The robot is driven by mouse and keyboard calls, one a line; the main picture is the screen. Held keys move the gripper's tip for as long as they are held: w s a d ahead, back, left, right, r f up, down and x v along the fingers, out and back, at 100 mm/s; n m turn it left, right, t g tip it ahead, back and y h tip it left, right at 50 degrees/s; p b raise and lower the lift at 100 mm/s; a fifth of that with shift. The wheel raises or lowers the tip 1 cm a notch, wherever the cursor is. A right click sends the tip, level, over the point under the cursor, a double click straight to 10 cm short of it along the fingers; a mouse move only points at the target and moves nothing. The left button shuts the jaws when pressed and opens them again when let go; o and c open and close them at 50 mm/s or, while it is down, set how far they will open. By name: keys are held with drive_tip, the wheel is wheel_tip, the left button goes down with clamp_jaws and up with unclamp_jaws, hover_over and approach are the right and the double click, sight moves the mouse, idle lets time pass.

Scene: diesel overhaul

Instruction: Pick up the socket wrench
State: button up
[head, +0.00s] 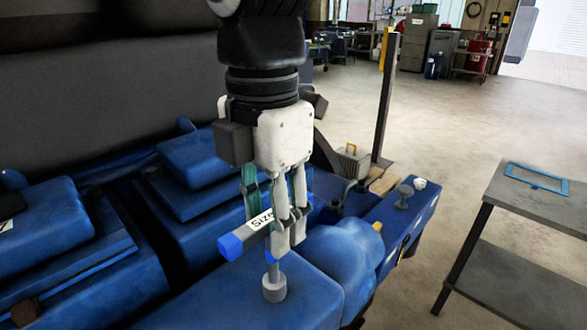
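The socket wrench (231,246) is a T-shaped tool with a grey crossbar, blue ends and a white label with dark lettering. Its shaft runs down to a round grey socket (274,288) at the top of a blue engine cover. It looks upright. My gripper (270,222) points down over the crossbar, with fingers on both sides of it near the label. The fingers hide part of the bar and its far end. I cannot tell whether they press on the bar or only straddle it.
The blue engine (320,293) fills the lower left and middle, with raised covers around the wrench. A grey table (530,204) with a blue frame (537,178) stands at the right. A dark post (386,95) rises behind the engine. Open floor lies between engine and table.

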drive_tip(key=shift+c, duration=0.6)
clamp_jaws()
drive_tip(key=shift+r, duration=0.45)
drive_tip(key=r, duration=0.1)
drive_tip(key=s+r+b, duration=0.1)
drive_tip(key=shift+a+r, duration=0.1)
drive_tip(key=shift+r, duration=0.25)
drive_tip(key=s+a+r, duration=0.1)
drive_tip(key=s, duration=1.4)
drive_tip(key=shift+a+r+b, duration=0.15)
drive_tip(key=shift+a+b, duration=0.1)
drive_tip(key=shift+b, duration=0.2)
drive_tip(key=c, duration=0.7)
unclamp_jaws()
drive_tip(key=shift+c, duration=0.2)
clamp_jaws()
